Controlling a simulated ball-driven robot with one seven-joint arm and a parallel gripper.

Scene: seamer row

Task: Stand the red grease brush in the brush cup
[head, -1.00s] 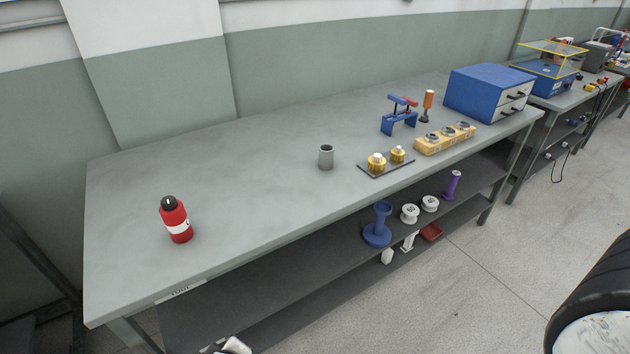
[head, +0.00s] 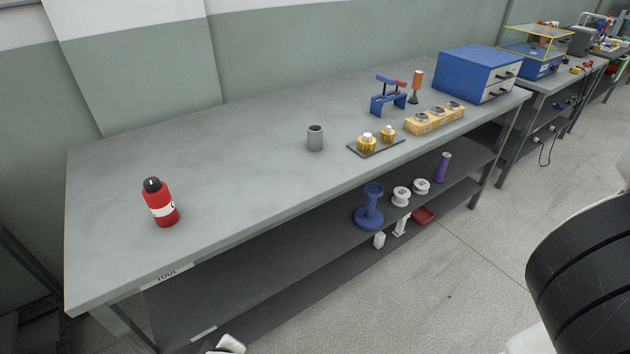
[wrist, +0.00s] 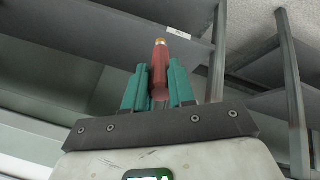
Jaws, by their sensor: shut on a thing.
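In the wrist view my gripper (wrist: 158,88) has its two teal fingers closed on the red grease brush (wrist: 160,62). The brush's red body sticks out beyond the fingertips, with a small tan end at the top. The grey brush cup (head: 315,139) stands upright on the grey bench in the head view, near its middle and left of the dark plate with brass parts. Nothing shows above its rim. My gripper and the brush are not in the head view.
A red bottle (head: 160,203) stands at the bench's left. Right of the cup are a dark plate (head: 390,146) with brass parts, a blue clamp (head: 388,103), a yellow block (head: 435,119) and a blue drawer box (head: 478,72). The bench (head: 230,165) is clear between bottle and cup.

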